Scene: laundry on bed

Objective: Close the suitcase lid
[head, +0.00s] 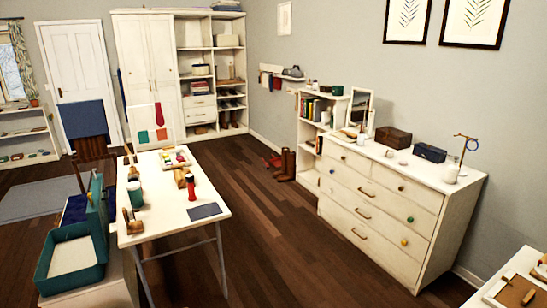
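An open teal case with a cream inside, seemingly the suitcase (72,262), lies at the lower left on a pale surface. A teal upright panel (97,212) stands at its far right side and looks like the raised lid. I cannot tell where the hinge is. Neither of my grippers shows in the head view.
A white table (160,228) with bottles, jars and brushes stands right beside the case. A white dresser (380,205) stands along the right wall. Another small table (498,282) with items is at the lower right. The wooden floor (260,220) between them is clear.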

